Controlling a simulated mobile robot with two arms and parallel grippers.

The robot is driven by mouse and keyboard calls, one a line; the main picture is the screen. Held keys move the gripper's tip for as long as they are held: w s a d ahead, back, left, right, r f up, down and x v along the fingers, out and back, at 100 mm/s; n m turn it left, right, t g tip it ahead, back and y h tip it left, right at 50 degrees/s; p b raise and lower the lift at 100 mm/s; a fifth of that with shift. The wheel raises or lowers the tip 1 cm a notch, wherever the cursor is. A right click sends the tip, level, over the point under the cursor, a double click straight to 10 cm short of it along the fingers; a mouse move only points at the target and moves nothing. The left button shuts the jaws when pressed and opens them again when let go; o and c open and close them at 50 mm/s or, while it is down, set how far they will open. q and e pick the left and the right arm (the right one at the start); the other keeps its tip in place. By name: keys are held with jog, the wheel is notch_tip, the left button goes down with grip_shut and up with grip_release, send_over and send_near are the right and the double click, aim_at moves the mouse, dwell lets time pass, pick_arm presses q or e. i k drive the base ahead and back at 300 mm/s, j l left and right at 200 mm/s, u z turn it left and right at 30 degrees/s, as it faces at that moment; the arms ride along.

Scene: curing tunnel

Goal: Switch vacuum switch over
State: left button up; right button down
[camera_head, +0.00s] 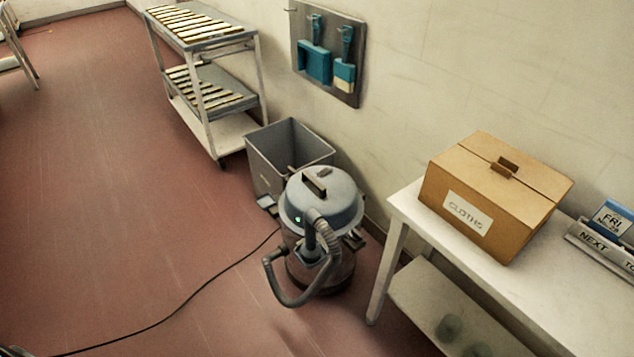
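A grey canister vacuum (325,205) stands on the red floor near the middle of the view. Its rounded lid carries a dark handle on top, and a ribbed hose curls down its front. A small green light (298,219) shows on the near left side of the lid. The vacuum switch (323,172) seems to be the small dark part beside the handle, but it is too small to tell its position. A black cable runs from the vacuum to the lower left. Neither of my grippers is in view.
A grey bin (272,150) stands right behind the vacuum. A white table (470,245) with a cardboard box (480,195) labelled CLOTHS is at the right. A wheeled rack (238,131) stands by the wall.

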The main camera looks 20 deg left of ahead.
aim_at(326, 170)
jog(key=i+j, duration=0.15)
jog(key=i, duration=0.3)
jog(key=i+j, duration=0.2)
jog(key=i, duration=0.2)
